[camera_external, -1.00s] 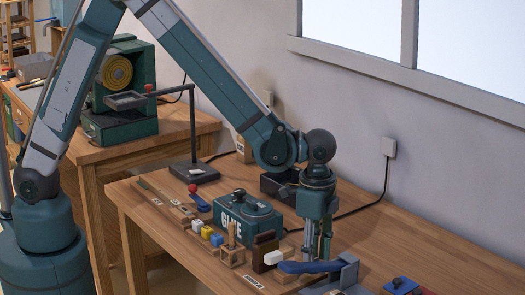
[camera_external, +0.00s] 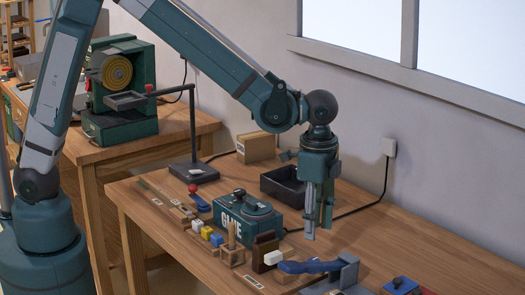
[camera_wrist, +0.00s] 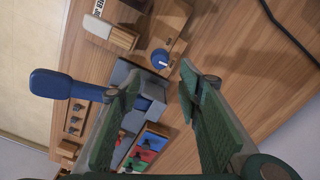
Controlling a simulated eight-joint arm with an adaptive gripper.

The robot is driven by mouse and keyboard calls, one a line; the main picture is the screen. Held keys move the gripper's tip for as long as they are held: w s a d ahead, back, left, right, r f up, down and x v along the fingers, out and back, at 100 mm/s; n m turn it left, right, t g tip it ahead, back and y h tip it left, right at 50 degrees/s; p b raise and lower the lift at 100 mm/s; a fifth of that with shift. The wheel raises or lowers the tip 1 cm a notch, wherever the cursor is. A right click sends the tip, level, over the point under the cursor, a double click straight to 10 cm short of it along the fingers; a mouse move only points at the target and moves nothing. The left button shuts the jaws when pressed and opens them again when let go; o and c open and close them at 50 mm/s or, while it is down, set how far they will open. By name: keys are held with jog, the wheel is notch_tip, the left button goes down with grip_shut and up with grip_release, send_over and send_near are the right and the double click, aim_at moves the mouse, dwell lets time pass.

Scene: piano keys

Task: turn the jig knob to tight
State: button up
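A round blue knob (camera_wrist: 160,58) with a white mark sits on a wooden base (camera_wrist: 172,22) in the wrist view. I cannot read any setting beside it. In the external view I cannot make the knob out near the blue lever. My gripper (camera_external: 318,233) points down above the bench, behind the lever, and touches nothing that I can see. In the wrist view its two green fingers (camera_wrist: 158,76) are apart with nothing held between them. The knob shows just beyond the gap between the fingertips.
A blue lever (camera_external: 305,267) on a grey clamp (camera_external: 348,271) stands close by. A dark brown post (camera_external: 264,247) with a white block (camera_external: 273,257) is left of it. A green glue box (camera_external: 243,222) and black bin (camera_external: 284,184) stand behind. The bench at right is mostly clear.

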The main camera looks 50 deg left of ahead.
jog(key=shift+r, duration=1.3)
jog(key=shift+a, duration=0.1)
jog(key=s+a+r+n+t, duration=0.15)
jog(key=a+r, duration=0.25)
jog(key=a, duration=0.4)
jog(key=a+r+n+h, duration=0.1)
jog(key=a+r+n, duration=0.1)
jog(key=a+r, duration=0.35)
jog(key=s+a+r+n+t, duration=0.1)
jog(key=a+r+n, duration=0.1)
jog(key=a, duration=0.7)
jog(key=s+a+n+t, duration=0.2)
jog(key=s+a, duration=0.5)
jog(key=a, duration=0.4)
jog(key=s+a+r+n+t+y, duration=0.1)
jog(key=s+a+n, duration=0.4)
jog(key=a, duration=0.6)
jog(key=shift+s+r+t, duration=0.2)
jog(key=shift+s+t, duration=0.65)
jog(key=shift+s, duration=0.1)
